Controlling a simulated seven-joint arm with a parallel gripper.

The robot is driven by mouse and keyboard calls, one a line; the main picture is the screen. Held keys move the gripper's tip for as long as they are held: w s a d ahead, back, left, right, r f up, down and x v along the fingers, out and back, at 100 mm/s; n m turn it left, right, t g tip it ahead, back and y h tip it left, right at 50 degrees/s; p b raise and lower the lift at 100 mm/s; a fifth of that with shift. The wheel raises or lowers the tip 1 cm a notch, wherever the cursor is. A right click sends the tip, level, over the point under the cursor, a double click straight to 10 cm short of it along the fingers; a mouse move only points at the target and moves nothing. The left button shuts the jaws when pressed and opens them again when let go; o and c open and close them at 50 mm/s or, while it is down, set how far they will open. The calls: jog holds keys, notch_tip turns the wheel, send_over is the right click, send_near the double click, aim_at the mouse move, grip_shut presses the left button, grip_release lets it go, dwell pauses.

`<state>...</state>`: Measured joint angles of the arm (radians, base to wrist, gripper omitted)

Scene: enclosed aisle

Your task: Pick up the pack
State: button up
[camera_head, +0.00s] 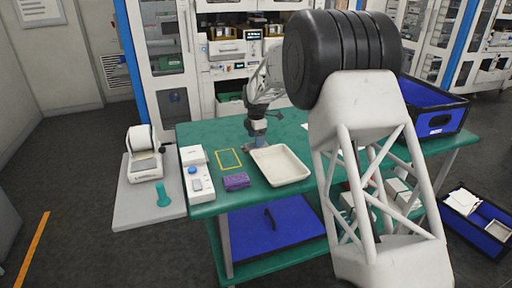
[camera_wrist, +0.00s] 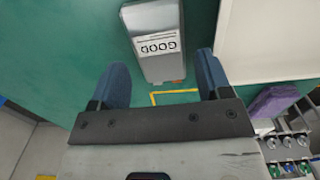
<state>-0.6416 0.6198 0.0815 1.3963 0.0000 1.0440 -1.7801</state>
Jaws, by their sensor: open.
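A grey pack (camera_wrist: 155,22) with a white label reading "GOOD" lies on the green table in the wrist view. My gripper (camera_wrist: 161,62) is open, with its two blue fingers apart and the labelled end of the pack showing in the gap between them. I cannot tell whether the fingers are at the pack's height. In the head view my gripper (camera_head: 256,141) points down over the table, beside the cream tray, and mostly hides the pack.
A cream tray (camera_head: 303,174) stands right of my gripper. A purple block (camera_head: 236,181) and a yellow outline (camera_head: 229,159) lie nearer the front. A white device (camera_head: 197,174) is at the left edge. A blue bin (camera_head: 437,121) stands at the right.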

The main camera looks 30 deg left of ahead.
jog(key=shift+f, duration=1.45)
jog(key=c, duration=0.7)
jog(key=shift+c, duration=0.2)
jog(key=shift+r, duration=0.15)
jog(key=shift+s+r, duration=0.1)
jog(key=shift+r, duration=1.6)
jog(key=s+d, duration=0.3)
jog(key=s, duration=0.1)
jog(key=s+d+r, duration=0.1)
jog(key=s+d, duration=0.2)
jog(key=s, duration=0.1)
jog(key=s+d, duration=0.3)
jog(key=s, duration=0.1)
jog(key=shift+s+d+r, duration=0.15)
jog(key=shift+s+d, duration=0.05)
jog(key=shift+s, duration=0.15)
